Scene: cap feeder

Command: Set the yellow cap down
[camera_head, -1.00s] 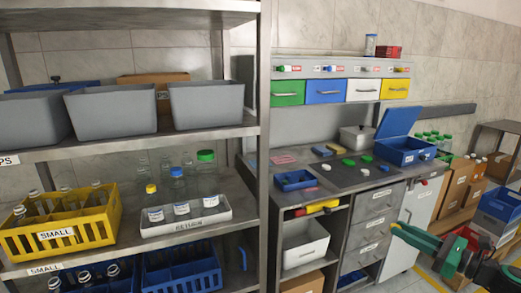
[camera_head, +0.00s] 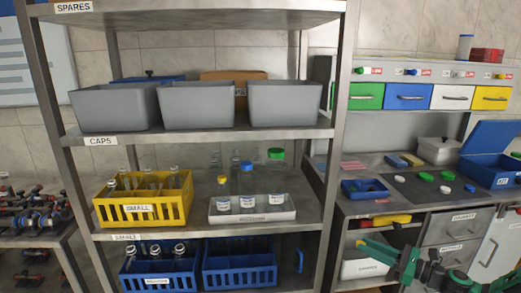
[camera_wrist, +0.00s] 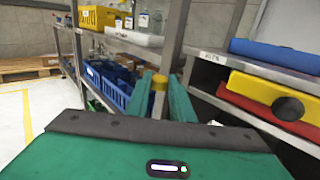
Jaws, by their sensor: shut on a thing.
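My gripper (camera_head: 366,250) is in front of the workbench's lower left part in the head view. In the wrist view its two green fingers (camera_wrist: 162,97) are shut on a yellow cap (camera_wrist: 158,83), held at the fingertips in the air. Another yellow cap (camera_head: 222,179) sits on a bottle in the white tray (camera_head: 258,216) on the middle shelf. Bottles with blue and green caps stand there too.
The steel shelf rack (camera_head: 205,137) holds grey bins (camera_head: 197,107), a yellow crate (camera_head: 140,210) and blue crates (camera_head: 240,265). Its right post is close to my gripper. The workbench carries a blue tray (camera_head: 365,189) and a dark mat (camera_head: 410,187) with loose green, white and blue caps.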

